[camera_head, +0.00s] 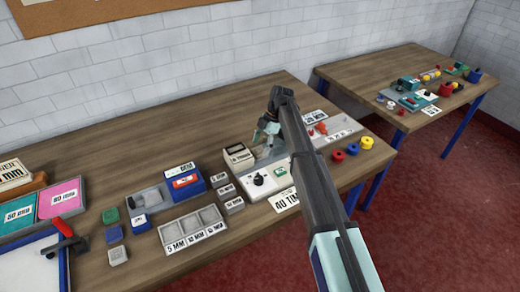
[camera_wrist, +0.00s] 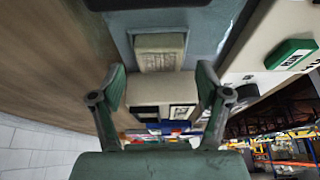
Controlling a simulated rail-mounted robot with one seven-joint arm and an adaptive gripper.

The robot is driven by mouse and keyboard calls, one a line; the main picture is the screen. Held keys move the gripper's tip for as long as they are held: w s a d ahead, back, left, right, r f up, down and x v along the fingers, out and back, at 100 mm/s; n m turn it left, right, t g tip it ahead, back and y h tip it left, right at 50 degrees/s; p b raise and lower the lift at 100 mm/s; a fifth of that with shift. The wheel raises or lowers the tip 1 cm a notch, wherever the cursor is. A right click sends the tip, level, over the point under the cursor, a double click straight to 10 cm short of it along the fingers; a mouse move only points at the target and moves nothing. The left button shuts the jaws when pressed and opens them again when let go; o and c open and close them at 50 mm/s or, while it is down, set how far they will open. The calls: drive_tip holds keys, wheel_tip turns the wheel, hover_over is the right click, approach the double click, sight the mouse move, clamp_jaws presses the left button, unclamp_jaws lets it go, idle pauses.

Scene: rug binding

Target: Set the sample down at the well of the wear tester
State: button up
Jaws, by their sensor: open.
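The wear tester (camera_head: 263,184) stands in the middle of the long table, with a pale base, a black knob and a green button; its grey bed (camera_wrist: 204,35) fills the upper middle of the wrist view. A beige textured block, apparently the sample (camera_wrist: 160,53), lies on that grey bed below a dark part. My gripper (camera_wrist: 161,84) is open, its green fingers spread on either side and apart from the block. In the head view my gripper (camera_head: 266,137) is over the tester's rear, and my arm hides part of it. I cannot tell whether the block is seated in a well.
A beige box with a label (camera_head: 239,156) stands left of the bed. Grey trays (camera_head: 193,229), small blocks and a blue-and-red box (camera_head: 186,182) lie further left. Red and yellow round pieces (camera_head: 352,149) lie to the right. Bare wood lies behind the tester.

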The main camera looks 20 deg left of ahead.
drive_tip(key=b+v, duration=0.3)
drive_tip(key=v, duration=0.7)
drive_tip(key=shift+r, duration=0.2)
